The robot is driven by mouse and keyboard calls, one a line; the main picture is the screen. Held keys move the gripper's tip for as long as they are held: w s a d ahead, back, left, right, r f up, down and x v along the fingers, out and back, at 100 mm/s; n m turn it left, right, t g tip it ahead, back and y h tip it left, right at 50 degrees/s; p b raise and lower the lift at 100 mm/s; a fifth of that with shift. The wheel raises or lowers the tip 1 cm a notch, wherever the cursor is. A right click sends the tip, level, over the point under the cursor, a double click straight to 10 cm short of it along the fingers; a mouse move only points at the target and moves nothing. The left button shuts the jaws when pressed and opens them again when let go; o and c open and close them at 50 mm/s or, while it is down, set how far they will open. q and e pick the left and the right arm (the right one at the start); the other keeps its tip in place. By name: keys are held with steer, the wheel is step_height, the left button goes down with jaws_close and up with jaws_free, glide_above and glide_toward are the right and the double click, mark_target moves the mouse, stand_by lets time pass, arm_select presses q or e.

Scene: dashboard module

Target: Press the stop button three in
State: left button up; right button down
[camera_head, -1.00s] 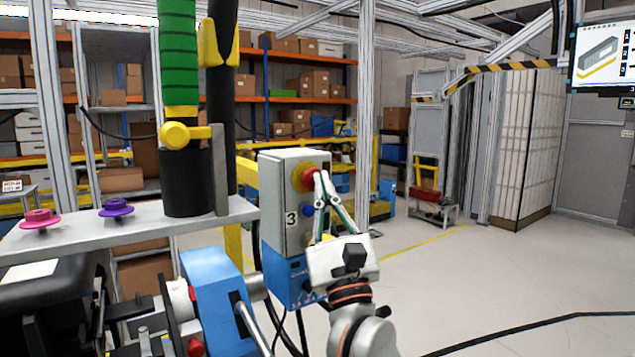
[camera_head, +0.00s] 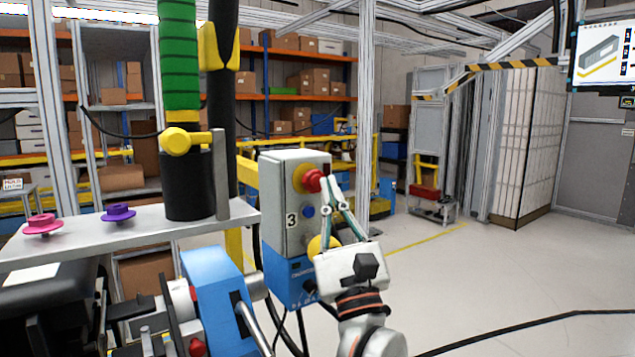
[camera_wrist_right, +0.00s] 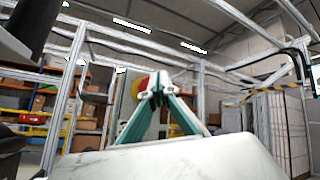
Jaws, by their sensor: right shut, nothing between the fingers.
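A grey control box (camera_head: 280,195) marked 3 stands at the centre of the head view. Its red stop button (camera_head: 313,181) on a yellow ring is at the top of its front face. A blue button (camera_head: 308,211) is below it. My right gripper (camera_head: 326,180) is shut and empty, with its fingertips just right of the red button; I cannot tell whether they touch it. In the right wrist view the closed fingertips (camera_wrist_right: 158,90) are in front of the yellow ring and red button (camera_wrist_right: 142,84), partly hiding them. My left gripper is not in view.
A metal shelf (camera_head: 130,232) with a pink knob (camera_head: 42,224) and a purple knob (camera_head: 118,212) is on the left. A green and black column (camera_head: 180,70) rises beside the box. Open floor (camera_head: 480,270) lies to the right.

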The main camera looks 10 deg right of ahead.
steer(key=s, duration=0.1)
steer(key=s+d+p, duration=0.1)
steer(key=s, duration=0.2)
steer(key=shift+s+d, duration=0.2)
steer(key=shift+d, duration=0.1)
stand_by(0.5)
